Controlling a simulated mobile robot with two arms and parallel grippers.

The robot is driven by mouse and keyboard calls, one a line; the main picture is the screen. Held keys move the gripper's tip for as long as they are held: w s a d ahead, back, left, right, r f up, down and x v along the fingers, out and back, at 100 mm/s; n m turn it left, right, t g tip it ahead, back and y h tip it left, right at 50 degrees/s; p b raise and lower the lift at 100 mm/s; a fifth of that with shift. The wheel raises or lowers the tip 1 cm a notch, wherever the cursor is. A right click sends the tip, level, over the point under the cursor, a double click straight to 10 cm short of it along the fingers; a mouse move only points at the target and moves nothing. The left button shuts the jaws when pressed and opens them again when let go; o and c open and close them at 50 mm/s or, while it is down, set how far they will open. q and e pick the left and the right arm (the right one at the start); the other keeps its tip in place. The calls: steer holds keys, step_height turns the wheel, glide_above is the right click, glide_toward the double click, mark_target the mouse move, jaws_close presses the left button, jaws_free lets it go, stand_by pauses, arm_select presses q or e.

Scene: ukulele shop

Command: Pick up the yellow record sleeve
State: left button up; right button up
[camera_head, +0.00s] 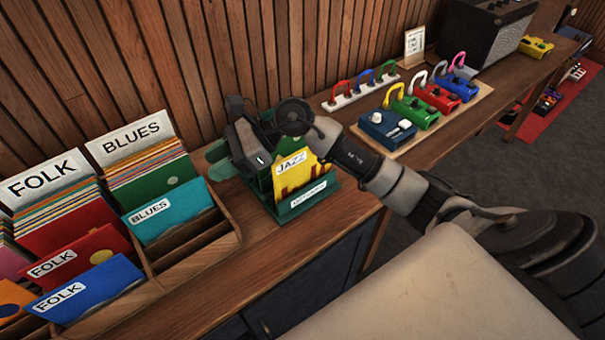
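The yellow record sleeve (295,180) has a white "JAZZ" label and stands upright in a small green holder (310,209) on the wooden counter. My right arm comes in from the lower right and reaches over the top of the holder. My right gripper (252,152) is at the upper left of the yellow sleeve, close to its top edge. Its fingers are dark and partly hidden, so I cannot tell whether they touch the sleeve or are open or shut. The arm hides part of the sleeve's upper right. My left gripper is not in view.
Wooden bins on the left hold several sleeves, with FOLK (45,182) and BLUES (130,138) cards. To the right are a tray (478,100) of coloured pedals, a white rack (362,92) of coloured handles, and an amplifier (485,32). A slatted wall (230,50) stands behind.

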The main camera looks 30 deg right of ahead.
steer(key=w+d+f+n+g+h, duration=0.1)
steer(key=w+d+f+n+h, duration=0.15)
steer(key=d+h, duration=0.45)
steer(key=g+h, duration=0.2)
steer(key=h, duration=0.4)
glide_toward(305, 152)
steer(key=shift+n, duration=0.35)
steer(key=f, duration=0.2)
steer(key=f+p, duration=0.1)
steer(key=f, duration=0.2)
steer(key=shift+w, duration=0.25)
step_height(305, 152, down, 4)
steer(key=shift+p, duration=1.1)
steer(key=shift+f, duration=0.6)
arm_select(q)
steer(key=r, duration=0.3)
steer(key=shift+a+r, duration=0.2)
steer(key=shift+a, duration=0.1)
arm_select(e)
jaws_close()
